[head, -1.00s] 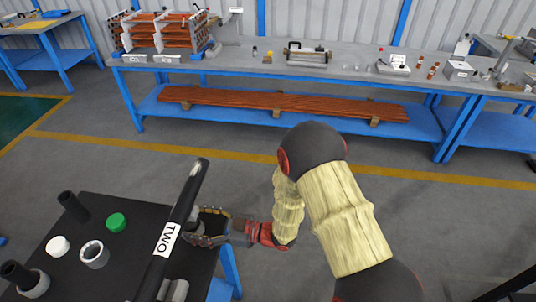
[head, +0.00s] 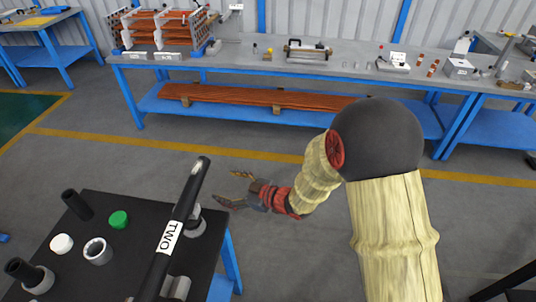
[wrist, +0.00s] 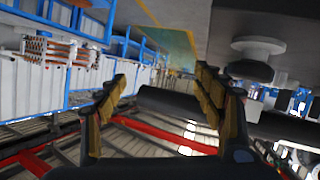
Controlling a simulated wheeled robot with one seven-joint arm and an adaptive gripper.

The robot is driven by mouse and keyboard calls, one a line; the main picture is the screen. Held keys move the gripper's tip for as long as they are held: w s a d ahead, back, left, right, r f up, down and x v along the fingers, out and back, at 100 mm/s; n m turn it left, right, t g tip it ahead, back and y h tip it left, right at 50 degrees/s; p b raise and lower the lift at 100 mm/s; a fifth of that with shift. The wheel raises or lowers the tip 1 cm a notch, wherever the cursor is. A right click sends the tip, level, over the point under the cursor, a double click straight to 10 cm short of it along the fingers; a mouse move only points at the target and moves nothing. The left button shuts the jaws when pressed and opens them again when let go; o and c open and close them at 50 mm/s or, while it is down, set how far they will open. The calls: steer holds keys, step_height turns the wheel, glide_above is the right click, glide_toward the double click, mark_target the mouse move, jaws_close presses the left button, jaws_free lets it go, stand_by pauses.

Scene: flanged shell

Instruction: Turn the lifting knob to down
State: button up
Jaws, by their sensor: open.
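My gripper (head: 224,187) is open and empty in the head view, held in the air to the right of the black control table (head: 130,212). A grey knob (head: 196,224) stands near the table's right edge, partly hidden behind the black bar marked TWO (head: 183,225). The fingers are apart from it, above and to its right. In the wrist view the open fingers (wrist: 161,77) have nothing between them. A grey round knob (wrist: 258,47) shows there to the right of the fingers. I cannot read a knob setting or any up or down mark.
The table also bears a green button (head: 118,219), a white button (head: 61,243), a grey ring (head: 97,251) and black handles (head: 77,204). The long bar rises beside the knob. A blue-legged workbench (head: 270,66) stands at the back, with clear floor between.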

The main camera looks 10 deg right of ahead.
steer(key=d+r+m+t+h, duration=0.1)
steer(key=d+r+m+h, duration=0.3)
steer(key=d+r+h, duration=0.3)
steer(key=d+r, duration=0.4)
steer(key=d, duration=0.2)
steer(key=shift+w+d+m+h, duration=0.15)
steer(key=shift+d+m+h, duration=0.15)
steer(key=shift+m, duration=0.1)
steer(key=shift+w, duration=0.1)
